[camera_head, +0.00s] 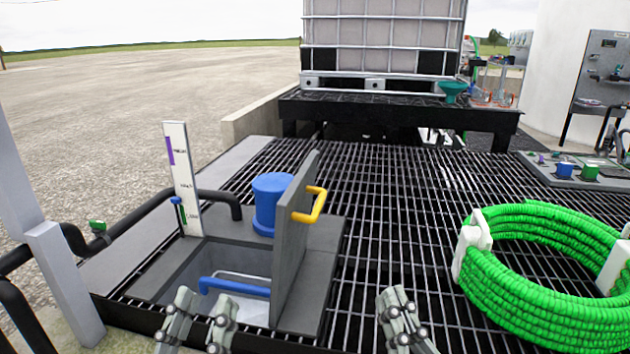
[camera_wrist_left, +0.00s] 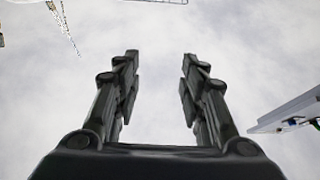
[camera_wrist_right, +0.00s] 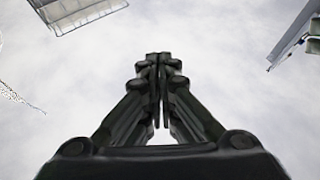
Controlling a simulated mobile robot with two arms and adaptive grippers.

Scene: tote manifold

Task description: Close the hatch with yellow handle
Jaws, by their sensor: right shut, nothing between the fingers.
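The hatch (camera_head: 292,243) is a grey panel standing upright on its edge, open, at the right side of a square opening in the grating. Its yellow handle (camera_head: 317,205) is on the face turned to the right. My left gripper (camera_head: 205,303) is in front of the opening, open and empty; its parted fingers also show in the left wrist view (camera_wrist_left: 160,75). My right gripper (camera_head: 394,297) is to the right of the hatch, over the grating, apart from the handle; in the right wrist view its fingers (camera_wrist_right: 158,70) are together with nothing between them.
A blue cylinder (camera_head: 268,203) stands behind the opening, and a blue bar (camera_head: 234,287) crosses inside it. A white gauge board (camera_head: 181,178) rises at the left. A coiled green hose (camera_head: 540,315) lies at the right. The middle grating (camera_head: 400,220) is clear.

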